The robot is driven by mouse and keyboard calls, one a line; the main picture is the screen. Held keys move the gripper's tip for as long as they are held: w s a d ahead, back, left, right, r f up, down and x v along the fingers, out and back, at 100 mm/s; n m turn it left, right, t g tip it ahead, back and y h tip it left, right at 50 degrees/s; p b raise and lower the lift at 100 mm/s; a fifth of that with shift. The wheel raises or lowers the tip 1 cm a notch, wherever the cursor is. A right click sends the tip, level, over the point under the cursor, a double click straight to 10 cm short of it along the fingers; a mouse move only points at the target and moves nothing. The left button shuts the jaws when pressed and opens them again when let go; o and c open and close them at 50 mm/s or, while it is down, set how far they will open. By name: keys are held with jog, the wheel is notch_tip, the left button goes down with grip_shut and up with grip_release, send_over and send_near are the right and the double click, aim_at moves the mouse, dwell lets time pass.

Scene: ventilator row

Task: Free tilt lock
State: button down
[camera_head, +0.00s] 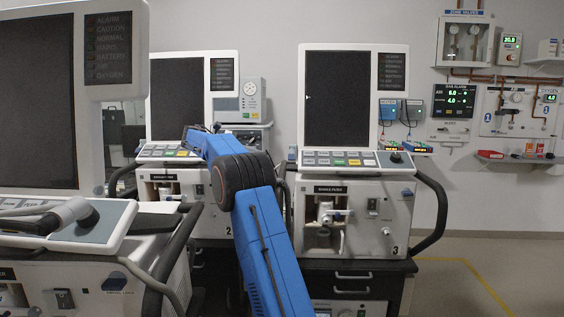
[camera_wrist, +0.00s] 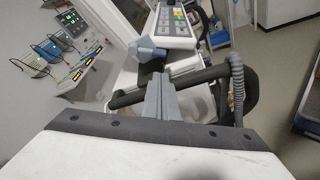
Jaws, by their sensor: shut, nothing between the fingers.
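No part readable as a tilt lock label shows in either view. In the wrist view a blue-grey faceted knob (camera_wrist: 147,48) sits just beyond my gripper (camera_wrist: 160,80), slightly left of the fingertips. My fingers are shut and empty, pointing toward the knob, with a gap in the picture between them. A dark handle bar (camera_wrist: 215,72) crosses close to the fingers; I cannot tell if they touch. In the head view my arm covers my gripper, near ventilator 2 (camera_head: 194,97).
Ventilator 3 (camera_head: 338,100) stands right of my arm, with a curved black handle (camera_head: 437,205). A corrugated hose (camera_wrist: 238,88) hangs right of my fingers. A key panel (camera_wrist: 172,25) lies beyond the knob. Open floor (camera_head: 480,270) is at the right.

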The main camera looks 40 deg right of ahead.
aim_at(292, 153)
jog(key=shift+x, duration=5)
jog(key=shift+s, duration=0.1)
